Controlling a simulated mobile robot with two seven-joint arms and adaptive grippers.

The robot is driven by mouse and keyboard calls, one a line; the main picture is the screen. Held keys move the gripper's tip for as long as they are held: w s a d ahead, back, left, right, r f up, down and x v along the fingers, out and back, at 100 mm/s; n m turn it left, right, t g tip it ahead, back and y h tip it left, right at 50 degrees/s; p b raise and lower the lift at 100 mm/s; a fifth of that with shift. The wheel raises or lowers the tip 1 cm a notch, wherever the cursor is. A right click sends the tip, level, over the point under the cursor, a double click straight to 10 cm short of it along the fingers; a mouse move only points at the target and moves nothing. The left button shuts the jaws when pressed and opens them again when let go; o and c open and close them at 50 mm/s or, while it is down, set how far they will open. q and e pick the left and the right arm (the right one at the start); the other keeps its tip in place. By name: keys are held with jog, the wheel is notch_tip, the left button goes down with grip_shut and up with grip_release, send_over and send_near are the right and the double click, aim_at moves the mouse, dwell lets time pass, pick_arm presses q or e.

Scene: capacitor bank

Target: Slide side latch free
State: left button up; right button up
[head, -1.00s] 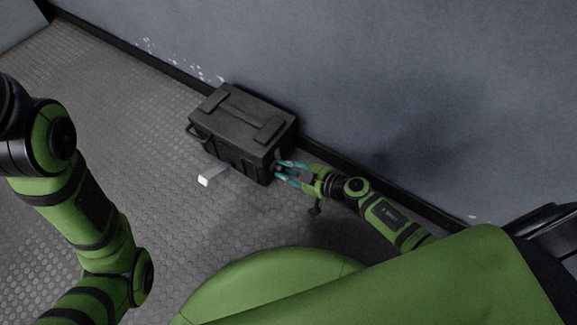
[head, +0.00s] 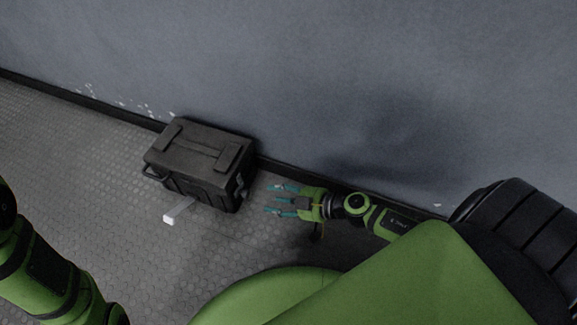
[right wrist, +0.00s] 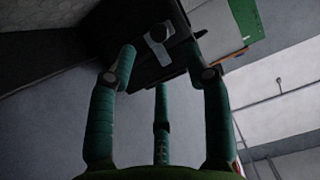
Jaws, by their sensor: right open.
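A dark grey case (head: 205,160) sits on the floor by the wall, with its lid down. Its side latch (head: 240,184) shows as a small grey piece on the case's right end. In the right wrist view, a light grey latch piece (right wrist: 158,42) shows on the dark case end beyond the fingers. My right gripper (head: 272,199) is open and empty, its teal fingers pointing at that end with a gap between. The fingers also show spread in the right wrist view (right wrist: 160,75). My left gripper is out of view; only part of my left arm shows.
A pale bar with a white end (head: 170,219) juts out at floor level in front of the case. The grey wall (head: 330,90) runs close behind the case and my right arm. The textured floor (head: 90,150) is clear left of the case.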

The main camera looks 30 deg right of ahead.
jog(key=v, duration=0.4)
dwell(0.4)
